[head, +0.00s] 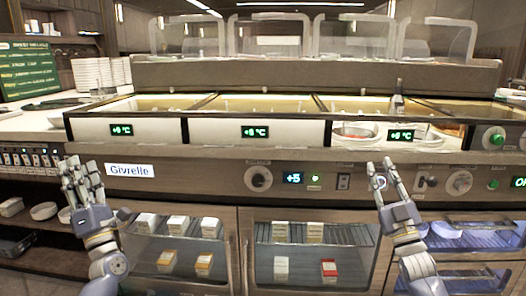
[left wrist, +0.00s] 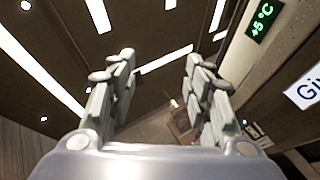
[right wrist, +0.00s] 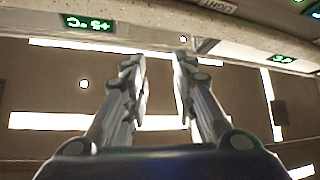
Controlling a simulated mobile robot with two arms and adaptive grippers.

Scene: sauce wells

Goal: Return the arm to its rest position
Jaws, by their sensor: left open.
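My left gripper (head: 80,172) is raised at the left in the head view, in front of the counter face, left of the "Givrelle" label. In the left wrist view its two fingers (left wrist: 158,85) stand apart with nothing between them. My right gripper (head: 382,170) is raised in front of the control panel at the right. In the right wrist view its fingers (right wrist: 158,75) are also apart and empty. Both grippers point upward and touch nothing that I can see.
A refrigerated counter (head: 285,190) with wells on top spans the view. Glass-door cabinets (head: 310,255) hold small cartons. White plates (head: 95,74) are stacked at the back left.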

